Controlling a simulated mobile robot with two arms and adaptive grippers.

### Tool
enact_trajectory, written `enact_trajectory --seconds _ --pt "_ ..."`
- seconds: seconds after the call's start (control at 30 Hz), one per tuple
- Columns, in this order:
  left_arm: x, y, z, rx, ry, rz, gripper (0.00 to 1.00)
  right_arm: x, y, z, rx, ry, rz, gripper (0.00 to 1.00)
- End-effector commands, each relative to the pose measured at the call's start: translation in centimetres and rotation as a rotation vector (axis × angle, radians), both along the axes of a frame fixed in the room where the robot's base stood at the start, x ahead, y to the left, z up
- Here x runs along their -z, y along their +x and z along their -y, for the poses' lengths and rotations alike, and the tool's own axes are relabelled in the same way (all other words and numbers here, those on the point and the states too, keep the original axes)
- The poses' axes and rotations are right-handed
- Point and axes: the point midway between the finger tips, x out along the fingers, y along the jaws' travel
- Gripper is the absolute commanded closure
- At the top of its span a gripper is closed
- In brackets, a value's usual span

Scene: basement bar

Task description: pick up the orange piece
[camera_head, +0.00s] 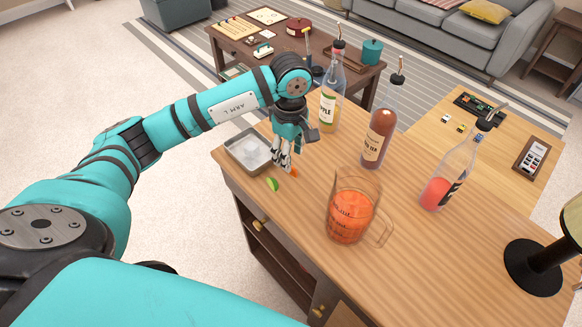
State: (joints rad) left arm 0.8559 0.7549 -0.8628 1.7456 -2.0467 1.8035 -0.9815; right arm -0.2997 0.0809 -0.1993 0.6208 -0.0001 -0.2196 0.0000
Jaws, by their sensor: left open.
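The orange piece (294,173) is a small bright orange bit on the wooden bar top, partly hidden by my left gripper. My left gripper (283,166) is open and points down right at the orange piece, with its fingertips close to the surface. I cannot tell whether the fingers touch the piece or stand around it. My right gripper does not show.
A metal tray (237,139) with ice is left of the gripper, and a lime wedge (272,184) lies just in front.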

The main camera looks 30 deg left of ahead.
Motion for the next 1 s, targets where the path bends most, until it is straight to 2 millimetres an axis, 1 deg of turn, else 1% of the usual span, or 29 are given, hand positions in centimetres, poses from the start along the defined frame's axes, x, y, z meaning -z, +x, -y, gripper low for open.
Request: enact_trajectory --seconds 0.03,0.13,0.2,0.3,0.4,0.57,0.87,0.9,1.0 --pt "0.6 -0.1 0.1 -0.001 -0.002 -0.006 0.54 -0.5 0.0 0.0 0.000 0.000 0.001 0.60" --pt "2.2 0.1 0.1 -0.001 -0.002 -0.006 0.54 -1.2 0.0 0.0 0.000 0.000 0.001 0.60" --pt "3.3 0.2 0.1 -0.001 -0.002 -0.005 0.54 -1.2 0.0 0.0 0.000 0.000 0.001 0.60" --pt "4.2 0.2 0.1 -0.001 -0.001 -0.003 0.54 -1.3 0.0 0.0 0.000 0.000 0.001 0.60" --pt "4.5 0.2 0.1 0.001 -0.002 -0.002 0.54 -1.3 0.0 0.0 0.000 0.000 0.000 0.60" --pt "4.5 0.3 0.1 0.000 -0.001 -0.001 0.54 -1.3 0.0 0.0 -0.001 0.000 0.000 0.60" --pt "4.5 0.3 0.1 0.000 -0.001 -0.001 0.92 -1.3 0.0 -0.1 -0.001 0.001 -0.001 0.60" --pt "4.5 0.3 0.1 0.000 -0.001 -0.001 0.94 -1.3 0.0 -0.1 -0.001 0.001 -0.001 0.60" --pt "4.5 0.3 0.1 0.000 -0.001 -0.001 0.94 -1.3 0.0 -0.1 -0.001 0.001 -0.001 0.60"
